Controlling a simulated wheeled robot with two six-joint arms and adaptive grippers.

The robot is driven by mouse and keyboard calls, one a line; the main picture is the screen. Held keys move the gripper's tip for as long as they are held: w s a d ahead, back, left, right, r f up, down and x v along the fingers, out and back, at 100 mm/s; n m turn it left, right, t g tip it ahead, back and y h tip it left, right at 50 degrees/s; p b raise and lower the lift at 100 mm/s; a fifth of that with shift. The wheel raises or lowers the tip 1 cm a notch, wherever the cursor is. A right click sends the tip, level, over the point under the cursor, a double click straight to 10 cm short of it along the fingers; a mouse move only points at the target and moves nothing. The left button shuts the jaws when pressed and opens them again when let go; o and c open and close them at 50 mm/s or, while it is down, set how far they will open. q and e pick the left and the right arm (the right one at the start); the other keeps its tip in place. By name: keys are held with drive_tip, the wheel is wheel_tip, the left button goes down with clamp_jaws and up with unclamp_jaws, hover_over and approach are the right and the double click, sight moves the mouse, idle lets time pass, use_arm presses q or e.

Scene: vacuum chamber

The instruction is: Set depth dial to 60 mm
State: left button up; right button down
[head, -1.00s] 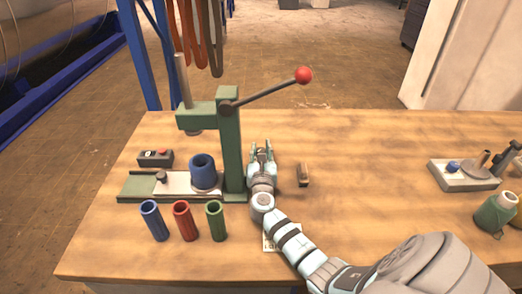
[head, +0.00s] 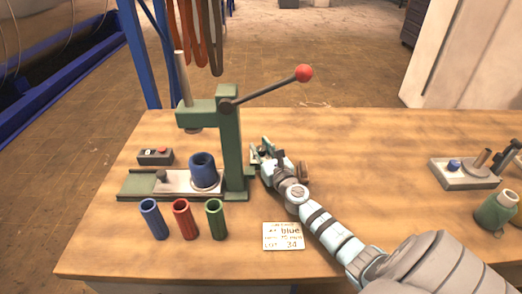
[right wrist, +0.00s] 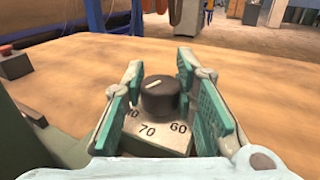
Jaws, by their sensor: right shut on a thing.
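The depth dial (right wrist: 159,97) is a dark round knob with a white pointer line on its top, seen in the right wrist view. It sits on a pale block with a scale (right wrist: 160,137) showing 70 and 60; a further number at left is partly covered. My right gripper (right wrist: 160,85) has its teal-padded fingers on both sides of the knob and is shut on it. In the head view my right gripper (head: 264,150) is just right of the green press column (head: 230,145) and hides the dial. My left gripper is not in view.
A blue ring (head: 204,170) stands on the press base. Blue (head: 153,219), red (head: 184,219) and green (head: 215,219) tubes stand in front. A brown block (head: 304,172) is partly behind my arm. The table's middle right is clear.

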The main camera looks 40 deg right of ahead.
drive_tip(key=shift+f+n+y+b, duration=0.1)
drive_tip(key=shift+n+y+b, duration=0.5)
drive_tip(key=shift+y, duration=0.5)
drive_tip(key=c, duration=1.3)
unclamp_jaws()
drive_tip(key=s, duration=0.4)
drive_tip(key=s+a, duration=0.1)
drive_tip(key=s, duration=0.7)
drive_tip(key=shift+a, duration=0.2)
